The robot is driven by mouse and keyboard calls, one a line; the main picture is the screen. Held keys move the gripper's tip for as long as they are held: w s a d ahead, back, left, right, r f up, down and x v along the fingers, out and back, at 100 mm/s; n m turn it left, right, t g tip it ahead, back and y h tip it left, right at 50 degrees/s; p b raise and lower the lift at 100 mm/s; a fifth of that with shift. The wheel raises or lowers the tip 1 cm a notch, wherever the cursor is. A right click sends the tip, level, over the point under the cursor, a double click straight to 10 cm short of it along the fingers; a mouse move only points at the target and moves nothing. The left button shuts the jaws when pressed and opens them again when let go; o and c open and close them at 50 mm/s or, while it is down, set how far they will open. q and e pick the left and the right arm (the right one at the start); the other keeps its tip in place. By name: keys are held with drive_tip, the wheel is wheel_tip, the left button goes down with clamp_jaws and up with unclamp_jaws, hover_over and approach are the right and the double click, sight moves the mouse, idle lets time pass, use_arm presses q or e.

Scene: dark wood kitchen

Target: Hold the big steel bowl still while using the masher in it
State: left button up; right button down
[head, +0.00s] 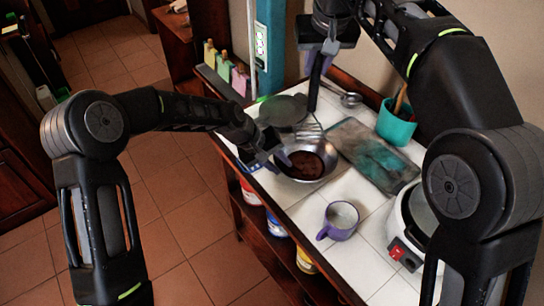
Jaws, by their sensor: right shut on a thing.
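The big steel bowl (325,168) stands on the white tiled counter with a dark brown mass (305,166) in it. My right gripper (316,52) is above the bowl, shut on the black handle of the masher (314,88). The masher is about upright, with its wire head at the bowl's far side; whether it touches the contents is not clear. My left gripper (279,158) is at the bowl's left rim. Its fingers are small and partly hidden, so I cannot tell whether they grip the rim.
A dark round pan or lid (281,111) lies behind the bowl. A teal-stained board (372,157) is to its right, with a teal pot (397,126) beyond. A purple mug (340,221) and a white-and-red cooker (404,257) stand nearer. Tiles between are free.

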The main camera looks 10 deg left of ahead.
use_arm(q)
drive_tip(key=shift+w+d+f, duration=0.1)
drive_tip(key=shift+d+f, duration=0.05)
drive_tip(key=shift+f, duration=0.15)
drive_tip(key=shift+c, duration=0.2)
clamp_jaws()
idle(1.0)
